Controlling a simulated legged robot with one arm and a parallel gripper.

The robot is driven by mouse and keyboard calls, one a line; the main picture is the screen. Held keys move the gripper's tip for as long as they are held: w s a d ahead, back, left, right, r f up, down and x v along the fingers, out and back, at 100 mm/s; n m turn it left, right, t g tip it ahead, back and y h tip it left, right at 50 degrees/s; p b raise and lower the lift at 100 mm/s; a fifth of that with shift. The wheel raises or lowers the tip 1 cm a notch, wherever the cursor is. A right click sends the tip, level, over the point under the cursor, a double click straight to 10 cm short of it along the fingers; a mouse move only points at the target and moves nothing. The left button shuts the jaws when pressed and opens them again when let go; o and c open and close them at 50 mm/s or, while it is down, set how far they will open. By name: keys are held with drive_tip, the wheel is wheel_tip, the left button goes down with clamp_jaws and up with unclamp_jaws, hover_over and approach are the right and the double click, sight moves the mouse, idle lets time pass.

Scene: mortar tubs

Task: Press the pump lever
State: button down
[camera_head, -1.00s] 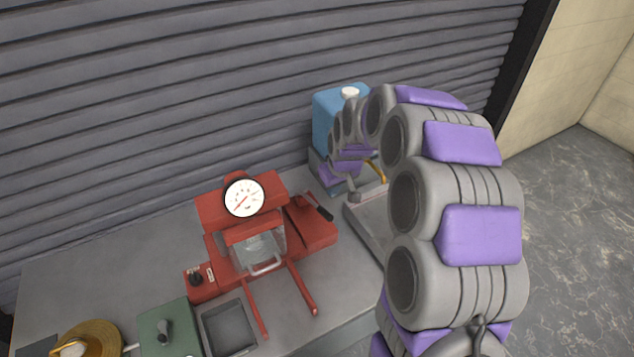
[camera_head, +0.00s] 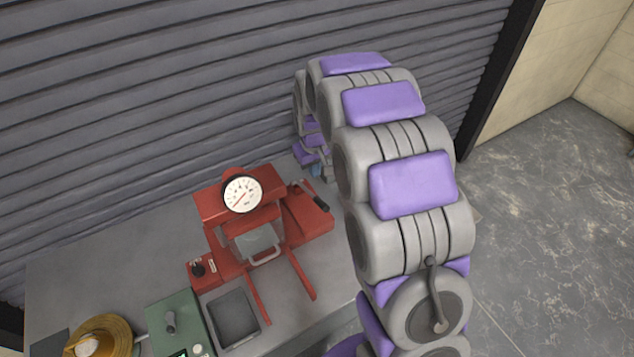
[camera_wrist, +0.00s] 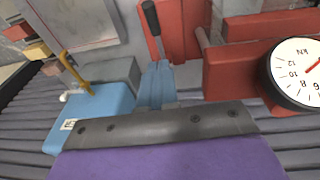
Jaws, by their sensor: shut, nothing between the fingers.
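The red press (camera_head: 213,208) stands on the bench with a round white gauge (camera_head: 242,194). Its pump lever (camera_head: 320,201) has a black handle on a thin metal rod, at the right side of the red body. In the wrist view the lever (camera_wrist: 151,18) stands near the top middle, its rod reaching down toward my gripper. My gripper (camera_wrist: 157,66) is shut and empty, its bluish fingers close to the rod's lower end. I cannot tell whether they touch. In the head view my gripper (camera_head: 316,172) is small, just above and behind the lever, partly hidden by my arm.
The grey shutter wall (camera_head: 150,90) is right behind. A green box (camera_head: 178,325), a grey tray (camera_head: 232,318) and a yellow round item (camera_head: 100,335) sit at the front left.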

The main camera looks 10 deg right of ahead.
hover_over(319, 202)
drive_tip(key=a, duration=0.1)
wheel_tip(319, 202, down, 9)
drive_tip(key=f, duration=0.1)
drive_tip(key=f+p, duration=0.1)
drive_tip(key=f, duration=0.1)
drive_tip(key=shift+s+d, duration=0.1)
drive_tip(key=shift+d, duration=0.2)
drive_tip(key=shift+d+f, duration=0.2)
drive_tip(key=shift+f, duration=0.25)
drive_tip(key=shift+s, duration=0.1)
